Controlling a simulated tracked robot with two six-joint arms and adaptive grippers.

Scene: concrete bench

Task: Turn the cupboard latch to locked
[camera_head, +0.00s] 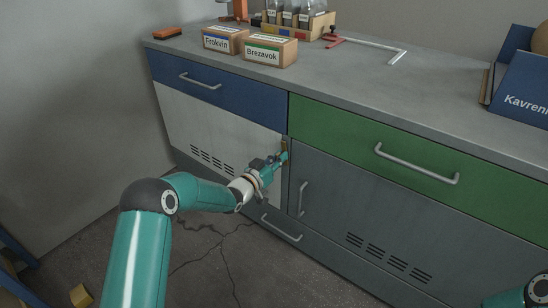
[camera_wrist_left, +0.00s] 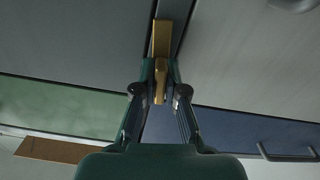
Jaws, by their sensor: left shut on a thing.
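The brass cupboard latch (camera_wrist_left: 161,38) sits at the seam between the two cupboard doors in the left wrist view. Its brass lever (camera_wrist_left: 160,88) runs in line with the narrow plate, along the seam. My left gripper (camera_wrist_left: 160,70) is shut on the lever, one finger on each side of it. In the head view my left gripper (camera_head: 282,158) is at the right edge of the white door (camera_head: 205,125), below the drawers. A bit of the latch (camera_head: 285,145) shows there; the gripper hides most of it. My right gripper is out of view.
The blue drawer (camera_head: 215,92) and green drawer (camera_head: 400,140) have handles that stick out above the doors. A grey door (camera_head: 375,215) with a handle (camera_head: 301,199) is just right of the gripper. Boxes, including Brezavok (camera_head: 270,50), stand on the bench top.

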